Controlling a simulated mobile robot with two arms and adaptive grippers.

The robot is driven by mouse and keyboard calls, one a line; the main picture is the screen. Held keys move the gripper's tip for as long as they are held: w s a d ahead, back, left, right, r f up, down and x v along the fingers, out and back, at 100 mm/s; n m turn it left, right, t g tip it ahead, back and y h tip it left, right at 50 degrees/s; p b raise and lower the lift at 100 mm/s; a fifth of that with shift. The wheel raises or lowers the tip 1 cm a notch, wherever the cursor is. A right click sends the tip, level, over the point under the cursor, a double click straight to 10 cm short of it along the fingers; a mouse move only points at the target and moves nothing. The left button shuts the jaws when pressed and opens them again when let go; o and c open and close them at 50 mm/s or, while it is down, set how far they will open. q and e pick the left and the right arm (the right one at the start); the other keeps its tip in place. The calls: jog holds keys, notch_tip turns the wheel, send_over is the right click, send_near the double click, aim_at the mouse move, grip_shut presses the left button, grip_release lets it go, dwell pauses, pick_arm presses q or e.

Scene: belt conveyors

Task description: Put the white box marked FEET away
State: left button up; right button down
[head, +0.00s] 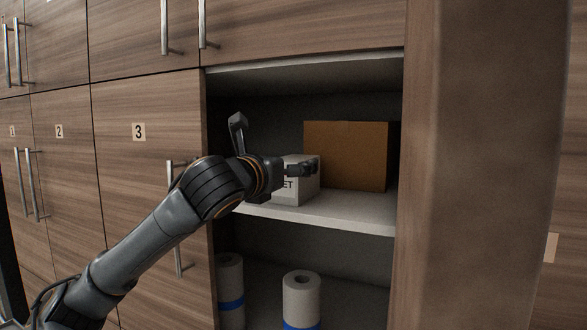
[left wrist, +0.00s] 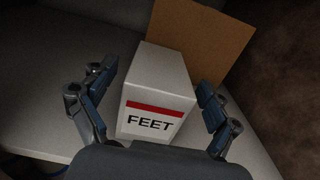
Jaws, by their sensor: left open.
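The white box marked FEET (head: 300,186) sits on the upper shelf (head: 345,217) of an open cabinet compartment. In the head view my arm hides its left part, and only "ET" of the marking shows. My left gripper (head: 272,143) is open at the box, its fingers spread wide. In the left wrist view the box (left wrist: 158,90) stands between the two open fingers of the gripper (left wrist: 155,108), its label with a red stripe facing me. Gaps show between the fingers and the box. My right gripper is not in view.
A brown cardboard box (head: 347,155) stands on the same shelf, behind and right of the white box. Paper rolls (head: 302,298) with blue bands stand in the space below. A wooden panel (head: 480,170) bounds the opening on the right; closed door 3 (head: 140,190) is at left.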

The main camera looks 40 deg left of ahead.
pick_arm(q)
jog(key=b+v, duration=0.2)
jog(key=v, duration=0.7)
jog(key=shift+r, duration=0.1)
